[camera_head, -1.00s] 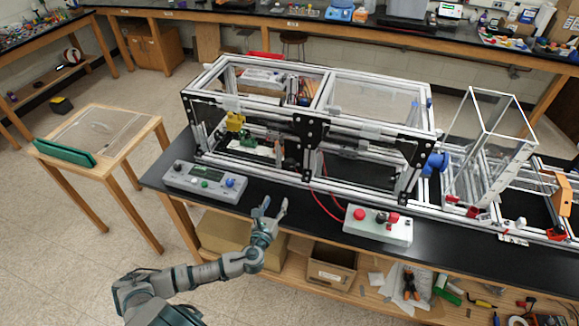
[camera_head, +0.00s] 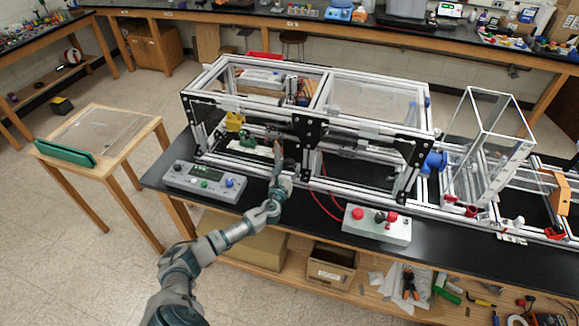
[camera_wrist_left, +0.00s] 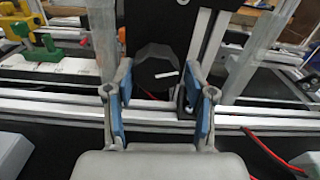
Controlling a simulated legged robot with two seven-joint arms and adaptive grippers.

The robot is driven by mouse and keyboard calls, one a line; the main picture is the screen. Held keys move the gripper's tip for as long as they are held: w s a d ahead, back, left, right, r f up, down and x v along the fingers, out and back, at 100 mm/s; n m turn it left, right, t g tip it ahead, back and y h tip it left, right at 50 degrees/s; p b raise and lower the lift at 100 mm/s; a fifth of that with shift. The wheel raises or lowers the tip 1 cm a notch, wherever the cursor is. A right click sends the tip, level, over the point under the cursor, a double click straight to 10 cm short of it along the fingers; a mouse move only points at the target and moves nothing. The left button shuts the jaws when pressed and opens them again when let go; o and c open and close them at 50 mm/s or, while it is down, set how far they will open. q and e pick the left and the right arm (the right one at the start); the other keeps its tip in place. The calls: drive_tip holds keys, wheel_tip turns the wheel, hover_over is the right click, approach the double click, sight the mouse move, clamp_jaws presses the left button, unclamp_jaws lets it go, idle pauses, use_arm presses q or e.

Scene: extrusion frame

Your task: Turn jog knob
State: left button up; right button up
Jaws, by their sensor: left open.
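A dark, faceted jog knob (camera_wrist_left: 155,68) with a short white mark shows in the left wrist view, against a black plate of the extrusion frame. It appears ahead of and between the fingers of my left gripper (camera_wrist_left: 160,85), which is open with nothing in its jaws. I cannot tell whether the fingers touch the knob. In the head view my left gripper (camera_head: 284,166) is at the lower front of the frame (camera_head: 317,112), near its middle post. There the knob is not clearly visible. My right gripper is not in view.
A grey control box (camera_head: 205,182) with a display and blue knob sits left of my gripper. A pale box (camera_head: 377,225) with red buttons sits to the right. Red cables (camera_head: 325,205) run between gripper and pale box. The black bench top (camera_head: 150,177) has little free room.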

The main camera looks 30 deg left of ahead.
use_arm(q)
drive_tip(key=shift+w+a, duration=0.1)
drive_tip(key=shift+w, duration=0.4)
drive_tip(key=shift+a, duration=0.3)
drive_tip(key=shift+c, duration=0.3)
drive_tip(key=shift+a+f, duration=0.1)
drive_tip(key=shift+a, duration=0.05)
drive_tip(key=c, duration=0.8)
drive_tip(key=shift+d, duration=0.2)
drive_tip(key=shift+n, duration=0.4)
